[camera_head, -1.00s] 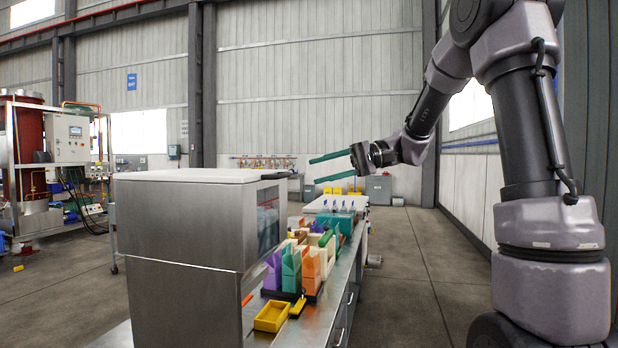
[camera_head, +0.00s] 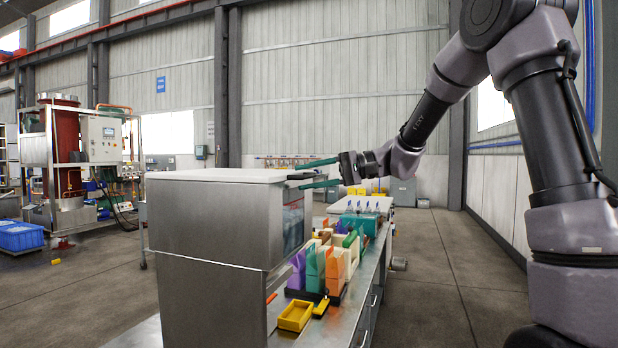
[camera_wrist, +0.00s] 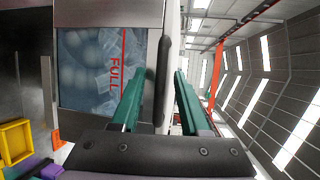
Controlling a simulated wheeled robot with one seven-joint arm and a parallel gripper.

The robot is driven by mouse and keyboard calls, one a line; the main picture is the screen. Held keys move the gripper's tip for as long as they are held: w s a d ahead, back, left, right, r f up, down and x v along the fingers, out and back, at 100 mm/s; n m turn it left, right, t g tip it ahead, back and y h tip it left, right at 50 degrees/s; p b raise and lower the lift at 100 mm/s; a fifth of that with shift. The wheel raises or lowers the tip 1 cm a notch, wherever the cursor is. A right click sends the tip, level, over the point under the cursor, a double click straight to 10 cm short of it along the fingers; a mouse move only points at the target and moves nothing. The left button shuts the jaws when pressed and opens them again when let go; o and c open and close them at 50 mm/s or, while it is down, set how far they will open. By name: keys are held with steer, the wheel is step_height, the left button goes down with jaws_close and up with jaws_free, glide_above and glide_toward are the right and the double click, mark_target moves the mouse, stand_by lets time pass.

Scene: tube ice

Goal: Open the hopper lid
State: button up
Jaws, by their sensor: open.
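The hopper (camera_head: 215,225) is a stainless steel box at the left of centre in the head view. Its pale flat lid (camera_head: 215,175) lies shut on top. A dark handle (camera_wrist: 164,75) juts from the lid's front edge in the wrist view. My gripper (camera_head: 303,177) is open at that edge, with one green finger above the other. In the wrist view my gripper (camera_wrist: 160,70) has the handle between its two fingers, with no clear grip on it. The front window (camera_wrist: 95,65) shows ice and a red FULL mark.
A steel bench (camera_head: 345,300) runs along the hopper's front. It carries a yellow tray (camera_head: 296,316), coloured scoops or holders (camera_head: 335,262) and spray bottles (camera_head: 365,206). The floor right of the bench is clear.

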jaws_close()
steer(key=shift+f, duration=0.1)
